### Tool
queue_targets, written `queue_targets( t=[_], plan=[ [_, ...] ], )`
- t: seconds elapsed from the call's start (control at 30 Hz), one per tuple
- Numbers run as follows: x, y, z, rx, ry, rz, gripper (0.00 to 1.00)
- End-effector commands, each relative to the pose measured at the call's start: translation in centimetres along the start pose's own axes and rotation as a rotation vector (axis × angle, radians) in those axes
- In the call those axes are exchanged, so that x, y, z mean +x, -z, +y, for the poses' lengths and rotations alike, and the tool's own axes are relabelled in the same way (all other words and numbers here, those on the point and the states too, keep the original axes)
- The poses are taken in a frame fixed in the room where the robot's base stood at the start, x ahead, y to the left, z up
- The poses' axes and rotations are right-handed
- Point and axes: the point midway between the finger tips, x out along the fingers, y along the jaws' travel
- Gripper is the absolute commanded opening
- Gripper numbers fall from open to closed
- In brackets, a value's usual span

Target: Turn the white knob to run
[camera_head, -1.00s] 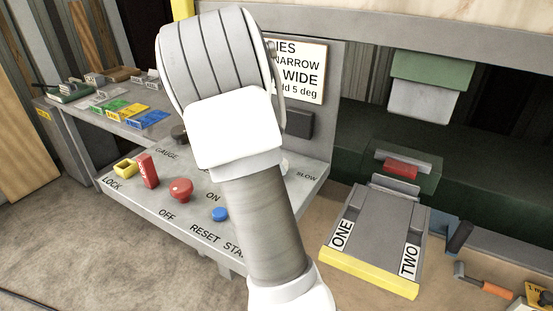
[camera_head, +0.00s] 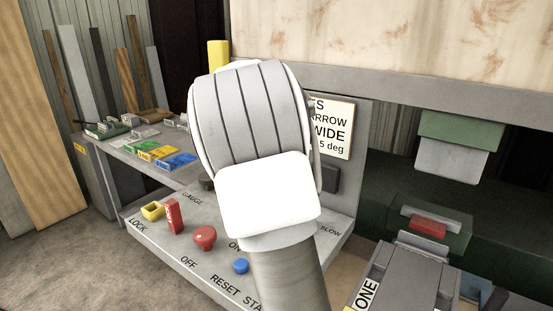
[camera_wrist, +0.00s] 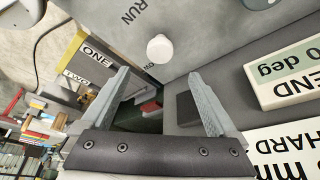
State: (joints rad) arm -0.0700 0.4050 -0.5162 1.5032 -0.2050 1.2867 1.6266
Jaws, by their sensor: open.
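The white knob (camera_wrist: 160,48) shows in the wrist view on a grey panel, with the word RUN (camera_wrist: 134,12) printed near it at the upper left. Part of another word lies just below the knob. My gripper (camera_wrist: 158,84) is open and empty in the wrist view. The knob appears beyond the fingertips, apart from both fingers. In the head view my arm hides the knob and my gripper. The grey control panel (camera_head: 165,239) there carries the labels LOCK, OFF, RESET and SLOW.
A sign (camera_head: 332,128) stands behind. A pedal unit (camera_head: 405,277) marked ONE is at the lower right.

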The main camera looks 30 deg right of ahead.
Motion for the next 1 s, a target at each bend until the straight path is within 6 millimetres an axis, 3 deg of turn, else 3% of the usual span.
queue_targets(
  t=[0.1, 0.33, 1.0],
  plan=[
    [-3.0, 0.0, -0.1, 0.0, 0.005, 0.0, 0.94],
    [-6.4, 0.0, 0.0, 0.0, 0.002, 0.0, 0.94],
    [-7.1, 0.0, 0.0, -0.001, -0.001, -0.001, 0.94]
  ],
)
